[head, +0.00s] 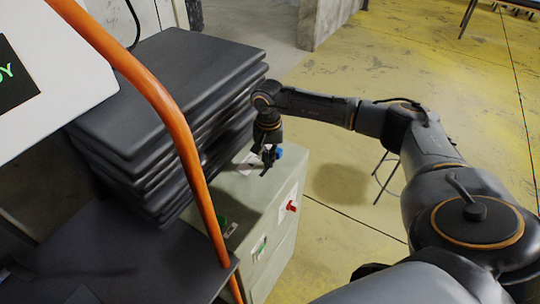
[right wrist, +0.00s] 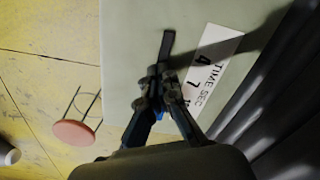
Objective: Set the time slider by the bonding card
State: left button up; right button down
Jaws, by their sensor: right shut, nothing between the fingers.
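My right gripper (head: 267,160) is shut and empty over the top of the grey-green cabinet (head: 233,190). In the right wrist view its fingertips (right wrist: 160,74) are together at the near end of a dark narrow slot (right wrist: 167,48), apparently the time slider's track. A white "TIME SEC" label (right wrist: 214,68) lies right of the slot; 4 and 7 are readable, and the lower part is hidden by a finger. A blue piece (head: 278,153) shows beside the gripper, mostly covered in the wrist view; I cannot tell whether it is the slider knob. No bonding card is identifiable. My left gripper is out of view.
A stack of dark folded sheets (head: 165,75) stands close left of the cabinet. An orange bar (head: 170,110) crosses the near left. A red switch (head: 291,206) is on the cabinet's front. A red-topped stool (right wrist: 72,133) stands on the yellow floor.

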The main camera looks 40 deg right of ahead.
notch_tip(320, 180, up, 8)
jog(key=p, duration=0.4)
dwell(0.6)
